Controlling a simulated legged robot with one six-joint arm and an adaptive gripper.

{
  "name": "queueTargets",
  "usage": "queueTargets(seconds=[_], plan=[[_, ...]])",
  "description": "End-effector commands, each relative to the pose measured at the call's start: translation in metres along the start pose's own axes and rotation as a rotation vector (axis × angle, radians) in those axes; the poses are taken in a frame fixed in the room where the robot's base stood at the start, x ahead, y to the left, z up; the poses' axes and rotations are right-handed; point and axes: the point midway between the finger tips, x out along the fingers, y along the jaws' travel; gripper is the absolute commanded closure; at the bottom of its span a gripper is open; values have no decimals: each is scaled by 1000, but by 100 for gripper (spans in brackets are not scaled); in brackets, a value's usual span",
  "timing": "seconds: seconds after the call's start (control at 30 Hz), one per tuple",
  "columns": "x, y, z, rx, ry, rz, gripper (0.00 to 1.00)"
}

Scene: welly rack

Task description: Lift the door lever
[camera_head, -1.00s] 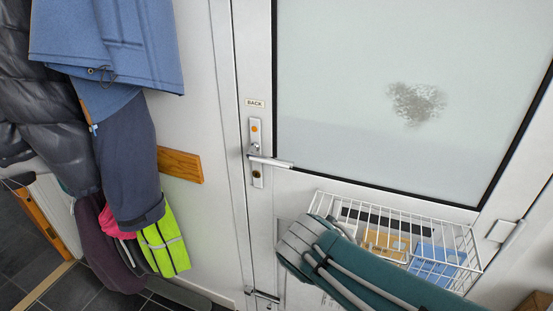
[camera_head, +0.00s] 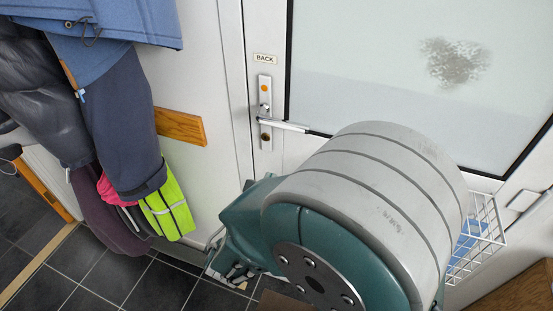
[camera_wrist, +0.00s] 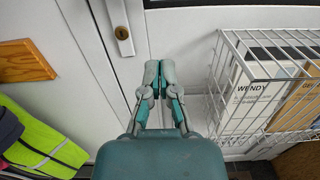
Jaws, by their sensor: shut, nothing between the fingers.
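The door lever (camera_head: 282,125) is a silver bar pointing right from a tall metal plate (camera_head: 265,88) on the white door. It looks about level in the head view. In the wrist view only the lower end of the plate (camera_wrist: 122,35) with its keyhole shows, at the top; the lever itself is out of that view. My gripper (camera_wrist: 157,68) is shut and empty in front of the door, below and right of the plate, apart from the lever. In the head view my arm's large teal and grey link hides most of the gripper.
A white wire basket (camera_wrist: 226,75) with envelopes hangs on the door, close right of my gripper; it also shows in the head view (camera_head: 487,222). Coats (camera_head: 105,110) and a yellow-green item (camera_head: 167,210) hang left beside a wooden block (camera_head: 180,127). Dark floor tiles lie below.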

Motion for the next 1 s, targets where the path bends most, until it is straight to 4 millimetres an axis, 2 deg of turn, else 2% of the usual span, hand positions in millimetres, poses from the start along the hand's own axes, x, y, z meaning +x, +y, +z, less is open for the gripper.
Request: queueTargets(seconds=[0.43,0.5,0.7,1.0], plan=[[82,0,-1,-1,0,-9,100],[91,1,4,2,-3,-7,100],[96,0,32,3,-1,-4,100],[97,1,39,-1,0,-3,100]])
